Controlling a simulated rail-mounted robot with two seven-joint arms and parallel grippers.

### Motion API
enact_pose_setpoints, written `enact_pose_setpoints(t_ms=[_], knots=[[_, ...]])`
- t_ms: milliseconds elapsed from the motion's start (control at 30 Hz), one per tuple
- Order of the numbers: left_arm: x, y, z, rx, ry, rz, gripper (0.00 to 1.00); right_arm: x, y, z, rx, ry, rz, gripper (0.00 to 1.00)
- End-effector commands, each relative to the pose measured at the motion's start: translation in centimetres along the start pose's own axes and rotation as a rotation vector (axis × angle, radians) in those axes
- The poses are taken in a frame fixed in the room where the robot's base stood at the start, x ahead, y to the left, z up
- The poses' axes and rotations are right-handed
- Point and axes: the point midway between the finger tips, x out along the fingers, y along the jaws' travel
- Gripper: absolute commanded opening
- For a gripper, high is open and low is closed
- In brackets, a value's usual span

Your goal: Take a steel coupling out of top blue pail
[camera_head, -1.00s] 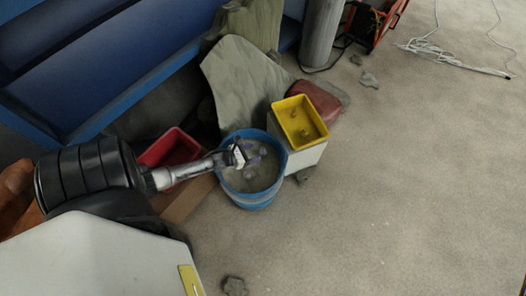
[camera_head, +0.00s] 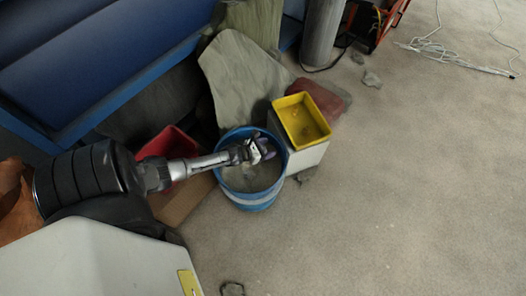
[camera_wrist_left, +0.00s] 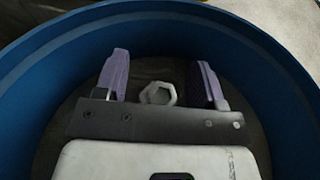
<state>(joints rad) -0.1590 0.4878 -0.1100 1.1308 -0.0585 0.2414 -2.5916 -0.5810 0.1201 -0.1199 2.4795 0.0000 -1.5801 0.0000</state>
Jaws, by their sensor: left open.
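The blue pail (camera_head: 256,204) stands on the floor near the middle of the head view, with a greyish inside. My left gripper (camera_head: 264,148) is over the pail's mouth, near its far side. In the left wrist view, the pail's blue wall (camera_wrist_left: 52,62) curves around the gripper. Its two purple fingers (camera_wrist_left: 162,78) are spread apart. A light grey hexagonal steel coupling (camera_wrist_left: 158,93) with a round hole lies between the fingers in this view. I see a gap on each side of it; its depth below the fingertips is hard to tell. My right gripper is not in view.
A yellow bin (camera_head: 303,121) sits on a white box (camera_head: 308,157) right of the pail. A red bin (camera_head: 168,143) is to the left, partly behind my arm. Grey slabs (camera_head: 240,82) lean behind. The floor at right is mostly clear, with a cable (camera_head: 455,61) far off.

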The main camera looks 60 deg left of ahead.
Motion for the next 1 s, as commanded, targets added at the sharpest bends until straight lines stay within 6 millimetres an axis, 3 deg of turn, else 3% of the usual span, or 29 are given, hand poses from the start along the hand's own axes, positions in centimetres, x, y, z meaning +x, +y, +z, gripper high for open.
enact_pose_setpoints(t_ms=[133, 700, 1000], knots=[[-0.04, 0.02, 0.03, 0.0, 0.0, 0.0, 0.61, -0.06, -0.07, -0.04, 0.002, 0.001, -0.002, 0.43], [-0.06, 0.03, 0.0, 0.0, 0.0, 0.001, 0.07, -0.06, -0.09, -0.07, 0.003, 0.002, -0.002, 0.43], [-0.12, 0.03, 0.21, 0.0, 0.0, 0.0, 0.05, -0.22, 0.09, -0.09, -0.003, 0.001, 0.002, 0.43]])
